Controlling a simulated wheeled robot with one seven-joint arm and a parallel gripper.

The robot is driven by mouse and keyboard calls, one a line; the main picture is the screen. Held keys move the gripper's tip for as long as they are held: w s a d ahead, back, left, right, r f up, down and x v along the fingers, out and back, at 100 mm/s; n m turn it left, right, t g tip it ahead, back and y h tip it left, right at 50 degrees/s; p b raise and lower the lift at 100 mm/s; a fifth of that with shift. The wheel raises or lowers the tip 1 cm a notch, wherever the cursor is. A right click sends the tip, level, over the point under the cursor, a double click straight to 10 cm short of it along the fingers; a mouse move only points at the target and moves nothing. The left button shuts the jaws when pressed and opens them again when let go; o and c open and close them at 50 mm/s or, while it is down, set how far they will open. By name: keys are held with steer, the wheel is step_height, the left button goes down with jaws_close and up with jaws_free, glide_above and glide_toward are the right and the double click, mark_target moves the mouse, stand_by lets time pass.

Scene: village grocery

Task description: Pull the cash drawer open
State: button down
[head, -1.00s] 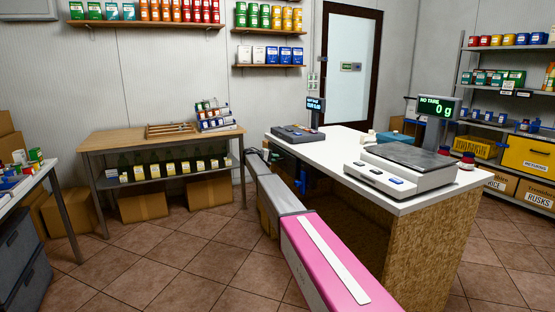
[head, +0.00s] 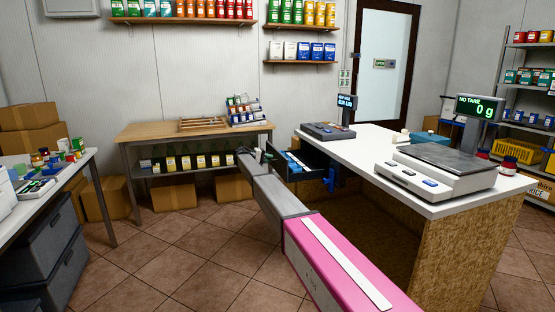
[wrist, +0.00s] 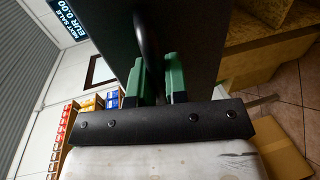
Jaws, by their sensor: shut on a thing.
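The cash drawer (head: 308,163) is dark and stands out from under the left end of the white counter (head: 395,147). Pale and blue contents show inside it. In the wrist view the dark drawer front (wrist: 195,35) fills the middle, with a curved black handle (wrist: 150,35) on it. My gripper (wrist: 156,78) has its two green fingers closed on either side of this handle. In the head view my arm covers most of the gripper and the handle.
A grey register (head: 328,131) and a scale (head: 440,167) stand on the counter. A wooden table (head: 160,131) stands against the back wall. A side table (head: 85,160) is at the left. Tiled floor lies clear between the left table and my arm.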

steer(key=shift+v, duration=0.95)
steer(key=shift+f, duration=0.25)
steer(key=c, duration=1.1)
jaws_free()
steer(key=shift+c, duration=0.2)
steer(key=shift+a, duration=0.1)
steer(key=v, duration=1)
steer(key=shift+a, duration=0.25)
steer(key=shift+s+a, duration=0.15)
